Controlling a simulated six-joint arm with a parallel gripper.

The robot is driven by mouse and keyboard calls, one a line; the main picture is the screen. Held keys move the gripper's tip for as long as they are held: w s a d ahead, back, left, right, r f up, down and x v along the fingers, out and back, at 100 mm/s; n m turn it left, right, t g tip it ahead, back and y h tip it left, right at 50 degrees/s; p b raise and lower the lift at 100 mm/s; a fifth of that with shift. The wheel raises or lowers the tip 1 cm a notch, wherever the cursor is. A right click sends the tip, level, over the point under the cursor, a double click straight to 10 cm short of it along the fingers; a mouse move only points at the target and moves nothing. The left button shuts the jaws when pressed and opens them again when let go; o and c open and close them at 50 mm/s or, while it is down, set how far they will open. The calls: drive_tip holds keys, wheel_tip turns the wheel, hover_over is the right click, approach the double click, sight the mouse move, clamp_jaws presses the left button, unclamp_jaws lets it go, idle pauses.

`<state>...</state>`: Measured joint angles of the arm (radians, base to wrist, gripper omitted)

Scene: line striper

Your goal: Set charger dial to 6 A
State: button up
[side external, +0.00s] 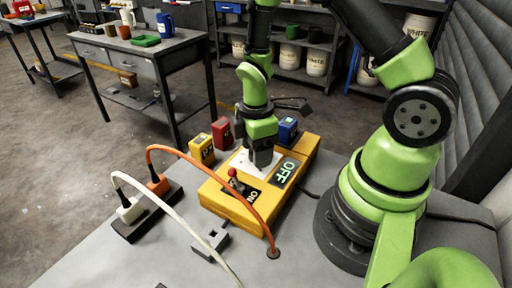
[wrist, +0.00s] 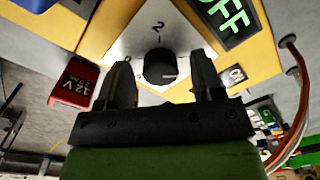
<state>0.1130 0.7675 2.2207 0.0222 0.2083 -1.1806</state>
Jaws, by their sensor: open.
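The charger is a yellow box (side external: 237,206) on the grey bench, with a white dial plate (side external: 238,163) and a dark panel reading OFF in green (side external: 285,171). In the wrist view the dial is a round black knob (wrist: 160,68) on the white plate (wrist: 130,38). A "2" is printed on the plate beyond the knob, with a short tick below it. Other numbers are not readable. My gripper (side external: 262,163) points down over the plate. In the wrist view its open fingers (wrist: 161,66) stand one on each side of the knob; contact is unclear. The side view hides the knob.
Red (side external: 222,133), yellow (side external: 201,149) and blue (side external: 287,130) boxes stand behind. Orange (side external: 225,170) and white (side external: 180,218) cables arch from a power strip at left. A small grey block (side external: 210,243) lies in front.

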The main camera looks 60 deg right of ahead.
drive_tip(key=c, duration=0.9)
drive_tip(key=shift+m, duration=0.3)
drive_tip(key=m, duration=0.3)
drive_tip(key=shift+m, duration=0.4)
drive_tip(key=m, duration=0.9)
drive_tip(key=shift+t, duration=0.3)
drive_tip(key=shift+m, duration=2.2)
